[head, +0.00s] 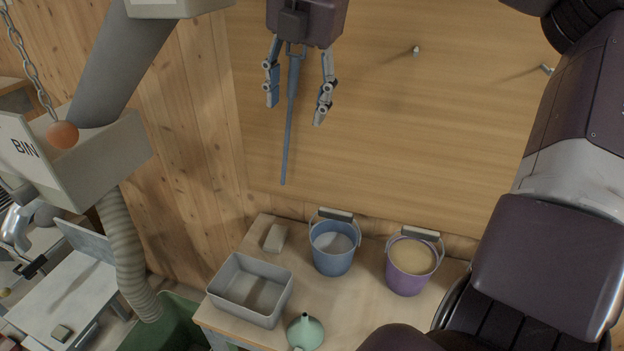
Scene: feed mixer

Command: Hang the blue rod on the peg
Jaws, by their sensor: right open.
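The blue rod (287,135) is long and thin, widening toward a loop at its top. It points downward in front of the wooden board (380,130), slightly tilted. My right gripper (296,111) is at the top, its two fingers open and spread on either side of the rod's upper part, apart from it. The rod's loop is close under the gripper body; whatever bears it there is hidden. Two small metal pegs show on the board, one right of the gripper (416,50) and one farther right (546,69); both are bare. My left gripper is not in view.
Below the board, a wooden table (350,310) bears a grey tray (236,307), a blue bucket (333,256), a purple bucket (411,272), a green funnel (306,331) and a small block (275,239). A bin with a hose (130,255) stands left.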

